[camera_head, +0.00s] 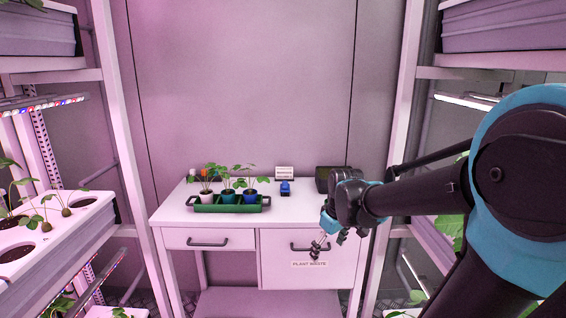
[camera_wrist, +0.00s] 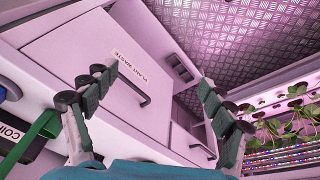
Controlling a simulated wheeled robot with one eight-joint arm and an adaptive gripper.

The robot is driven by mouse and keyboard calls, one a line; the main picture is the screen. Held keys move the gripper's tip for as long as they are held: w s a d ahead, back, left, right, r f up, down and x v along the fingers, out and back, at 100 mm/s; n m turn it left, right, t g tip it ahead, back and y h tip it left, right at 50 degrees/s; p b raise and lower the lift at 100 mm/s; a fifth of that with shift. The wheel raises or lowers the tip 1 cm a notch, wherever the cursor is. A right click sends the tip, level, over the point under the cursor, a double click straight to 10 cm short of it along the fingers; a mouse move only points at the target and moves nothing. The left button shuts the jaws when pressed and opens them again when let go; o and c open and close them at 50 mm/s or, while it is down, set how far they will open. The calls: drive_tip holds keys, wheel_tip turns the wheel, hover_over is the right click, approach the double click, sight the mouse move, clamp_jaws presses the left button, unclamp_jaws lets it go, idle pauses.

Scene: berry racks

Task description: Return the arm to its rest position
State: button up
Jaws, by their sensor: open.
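My arm reaches in from the right edge of the head view. My gripper (camera_head: 318,246) hangs in front of the white table, by the drawer labelled "PLANT WASTE" (camera_head: 310,264). In the wrist view my gripper (camera_wrist: 160,85) shows two green-padded fingers spread wide apart with nothing between them. Beyond the fingers are the closed plant waste drawer front and the metal floor (camera_wrist: 235,40).
A green tray (camera_head: 228,205) with several potted plants stands on the table (camera_head: 170,212). A small blue object (camera_head: 285,188) and a dark box (camera_head: 325,178) stand to its right. Plant racks flank both sides: left rack post (camera_head: 118,120), right rack post (camera_head: 400,120).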

drive_tip(key=s+d+f+m, duration=0.2)
drive_tip(key=s+f+m, duration=0.1)
drive_tip(key=s+f, duration=0.1)
drive_tip(key=s+d+f+m+t+h, duration=0.1)
drive_tip(key=s+d+f+m, duration=0.2)
drive_tip(key=s+f+m, duration=0.1)
drive_tip(key=s+f, duration=0.1)
drive_tip(key=s, duration=0.1)
drive_tip(key=shift+s+d+f+t, duration=0.2)
drive_tip(key=shift+s+d+t, duration=0.1)
drive_tip(key=shift+s, duration=0.1)
drive_tip(key=shift+o, duration=0.6)
drive_tip(key=shift+w+r, duration=0.1)
